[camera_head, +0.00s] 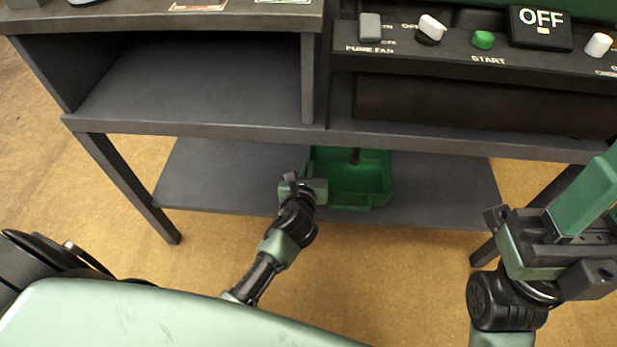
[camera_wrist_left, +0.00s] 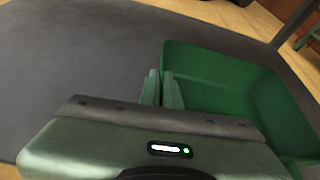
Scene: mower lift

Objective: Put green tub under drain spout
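The green tub (camera_head: 378,181) is on the lower shelf under the bench, its upper part hidden by the bench's edge. My left gripper (camera_head: 318,190) is at the tub's left side. In the left wrist view its fingers (camera_wrist_left: 161,90) are close together, one on each side of the left wall of the tub (camera_wrist_left: 225,80), so it looks shut on that wall. My right gripper (camera_head: 592,195) is raised at the right, away from the tub; its finger gap does not show clearly.
The lower shelf (camera_head: 235,180) is bare left of the tub and to its right. Bench legs (camera_head: 125,185) stand at both sides. Above are an open compartment (camera_head: 200,85) and a control panel (camera_head: 470,55) with switches and an OFF display.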

